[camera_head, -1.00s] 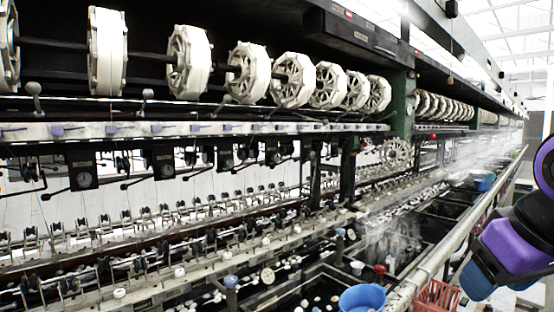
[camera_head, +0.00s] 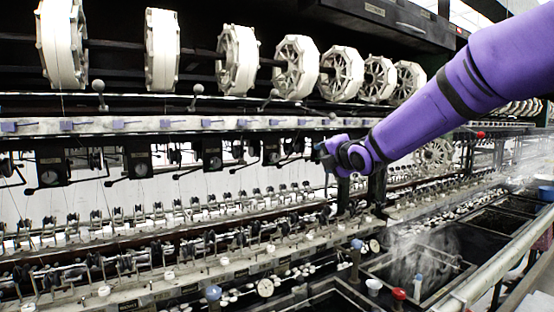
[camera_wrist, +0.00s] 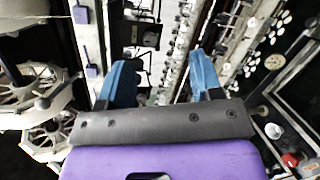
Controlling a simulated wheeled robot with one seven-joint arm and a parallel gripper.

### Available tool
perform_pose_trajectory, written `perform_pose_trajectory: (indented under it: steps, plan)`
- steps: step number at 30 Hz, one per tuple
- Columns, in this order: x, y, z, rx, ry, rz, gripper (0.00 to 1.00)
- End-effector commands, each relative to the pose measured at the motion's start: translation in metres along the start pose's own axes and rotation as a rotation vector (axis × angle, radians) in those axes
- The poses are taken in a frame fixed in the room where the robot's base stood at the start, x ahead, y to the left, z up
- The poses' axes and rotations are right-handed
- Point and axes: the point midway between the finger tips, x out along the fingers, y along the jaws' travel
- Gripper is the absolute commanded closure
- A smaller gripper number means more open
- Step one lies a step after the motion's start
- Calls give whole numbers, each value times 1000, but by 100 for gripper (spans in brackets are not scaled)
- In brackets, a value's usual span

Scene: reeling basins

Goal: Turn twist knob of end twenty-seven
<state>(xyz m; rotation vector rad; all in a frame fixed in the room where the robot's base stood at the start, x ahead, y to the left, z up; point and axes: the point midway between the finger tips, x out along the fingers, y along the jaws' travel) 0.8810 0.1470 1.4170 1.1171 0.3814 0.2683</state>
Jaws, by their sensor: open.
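My gripper (camera_head: 330,158) reaches out from the right on my purple arm, in front of the reeling frame's lower end mechanisms. In the wrist view its two blue fingers (camera_wrist: 160,72) are apart with nothing held between them. A row of small pale round knobs (camera_head: 168,275) runs along the lower rail (camera_head: 195,268) in the head view. I cannot read any end number, so I cannot tell which knob belongs to end twenty-seven. My arm and gripper hide part of the frame behind them.
White reels (camera_head: 296,67) line the top of the frame. Purple tabs (camera_head: 67,125) sit on a pale rail, also in the wrist view (camera_wrist: 91,70). Dark basins (camera_head: 415,262) steam at lower right. A red-topped post (camera_head: 399,294) and blue-topped posts (camera_head: 357,244) stand near them.

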Motion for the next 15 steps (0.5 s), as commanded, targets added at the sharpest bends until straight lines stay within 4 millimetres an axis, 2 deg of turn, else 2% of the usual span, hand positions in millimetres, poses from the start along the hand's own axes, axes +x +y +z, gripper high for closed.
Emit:
perform_pose_trajectory:
  steps: [1,3,6,10,15]
  plan:
    - [21,1,-13,-80,21,43,41]
    - [41,5,-27,-186,39,105,41]
    - [62,9,-44,-299,53,172,41]
    - [75,12,-56,-379,59,225,41]
    - [88,15,-60,-402,61,240,41]
